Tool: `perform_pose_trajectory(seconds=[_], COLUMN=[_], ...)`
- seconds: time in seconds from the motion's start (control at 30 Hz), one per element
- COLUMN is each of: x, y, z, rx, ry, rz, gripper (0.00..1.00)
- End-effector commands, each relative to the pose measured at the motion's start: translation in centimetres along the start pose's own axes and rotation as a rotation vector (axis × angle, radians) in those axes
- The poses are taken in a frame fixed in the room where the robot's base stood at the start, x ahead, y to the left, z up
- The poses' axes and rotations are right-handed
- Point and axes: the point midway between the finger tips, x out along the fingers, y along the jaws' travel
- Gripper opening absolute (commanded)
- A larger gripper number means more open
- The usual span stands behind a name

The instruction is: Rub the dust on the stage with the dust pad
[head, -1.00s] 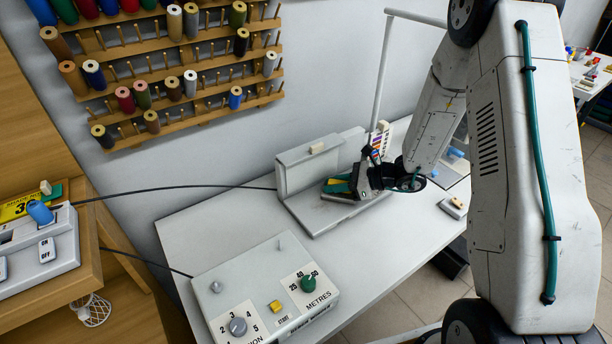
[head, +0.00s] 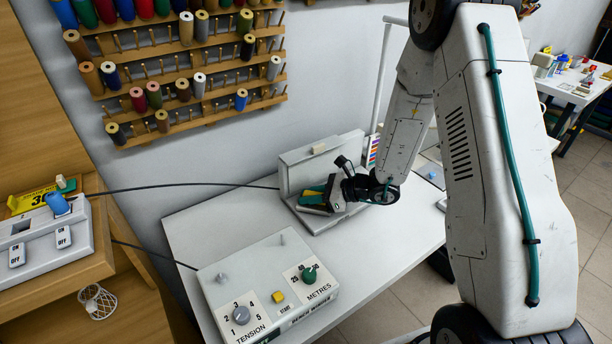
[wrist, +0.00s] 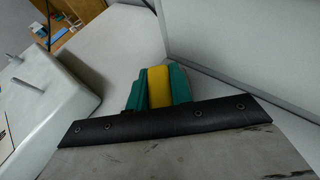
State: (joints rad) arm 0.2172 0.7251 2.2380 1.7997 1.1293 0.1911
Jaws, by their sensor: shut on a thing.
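The stage (head: 301,216) is the low light-grey base of a machine with an upright back panel, standing at the far side of the white table. My gripper (head: 322,196) is low over this base, in front of the panel. It is shut on the dust pad (head: 312,199), which shows yellow with green beside it. In the wrist view the yellow pad (wrist: 158,87) sits between green pieces, beyond the dark edge of my gripper. I cannot tell whether the pad touches the stage. No dust can be made out; my gripper and arm hide part of the base.
A control box (head: 265,285) with knobs stands at the table's near left; it also shows in the wrist view (wrist: 45,105). A black cable (head: 180,187) runs from the machine to the left. A spool rack (head: 190,65) hangs on the wall. The tabletop between box and arm is clear.

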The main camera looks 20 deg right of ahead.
Motion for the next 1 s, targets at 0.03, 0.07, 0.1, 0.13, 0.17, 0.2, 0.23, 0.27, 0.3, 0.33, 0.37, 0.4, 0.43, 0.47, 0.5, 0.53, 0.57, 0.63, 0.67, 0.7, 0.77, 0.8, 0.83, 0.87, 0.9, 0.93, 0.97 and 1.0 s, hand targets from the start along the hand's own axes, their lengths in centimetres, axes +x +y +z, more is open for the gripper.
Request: perform_pose_trajectory(seconds=[0.03, 0.07, 0.1, 0.13, 0.17, 0.2, 0.23, 0.27, 0.3, 0.33, 0.37, 0.4, 0.43, 0.47, 0.5, 0.53, 0.57, 0.63, 0.67, 0.7, 0.77, 0.8, 0.83, 0.87, 0.9, 0.93, 0.97, 1.0], x=[-0.3, -0.7, -0.9, -1.0, -1.0, -1.1, -1.2, -1.3, -1.5, -1.6, -1.8, -1.9, -2.0, -2.2, -2.4, -2.5, -2.6, -2.9, -3.0, -3.1, -3.2, -3.3, -3.3, -3.4, -3.4, -3.4, -3.4, -3.4], y=[-0.2, -0.2, -0.1, -0.1, 0.0, 0.0, 0.0, 0.0, -0.1, -0.1, -0.1, -0.1, -0.1, -0.1, -0.2, -0.2, -0.2, -0.2, -0.2, -0.2, -0.2, -0.2, -0.2, -0.2, -0.2, -0.2, -0.2, -0.2], z=[0.6, 1.5, 2.1, 2.2, 2.5, 2.8, 3.1, 3.3, 3.7, 3.9, 4.1, 4.5, 4.7, 4.9, 5.2, 5.5, 5.8, 6.3, 6.5, 6.8, 7.0, 7.2, 7.2, 7.3, 7.3, 7.3, 7.3, 7.3], rx=[-0.004, -0.008, -0.006, -0.004, -0.004, -0.004, -0.004, -0.004, -0.005, -0.005, -0.005, -0.005, -0.004, -0.004, -0.004, -0.004, -0.003, -0.003, -0.004, -0.003, -0.001, -0.001, -0.001, -0.001, -0.001, 0.000, 0.000, 0.000], ry=[-0.002, -0.003, -0.002, -0.002, -0.002, -0.002, -0.002, -0.002, -0.002, -0.002, -0.002, -0.003, -0.003, -0.002, -0.003, -0.003, -0.003, -0.002, -0.002, -0.002, -0.002, -0.001, -0.001, -0.001, -0.001, -0.001, -0.001, -0.001], rz=[-0.003, -0.004, -0.003, -0.002, -0.001, -0.001, -0.001, -0.001, -0.001, -0.001, -0.002, -0.002, -0.003, -0.003, -0.004, -0.004, -0.005, -0.005, -0.005, -0.005, -0.005, -0.005, -0.005, -0.005, -0.005, -0.005, -0.005, -0.005], gripper=[0.00, 0.00, 0.00, 0.00, 0.00, 0.00, 0.00, 0.00, 0.00, 0.00, 0.00, 0.00, 0.00, 0.00, 0.00, 0.00, 0.00, 0.00, 0.00, 0.00, 0.00, 0.00, 0.00, 0.00, 0.00, 0.00, 0.00, 0.00])
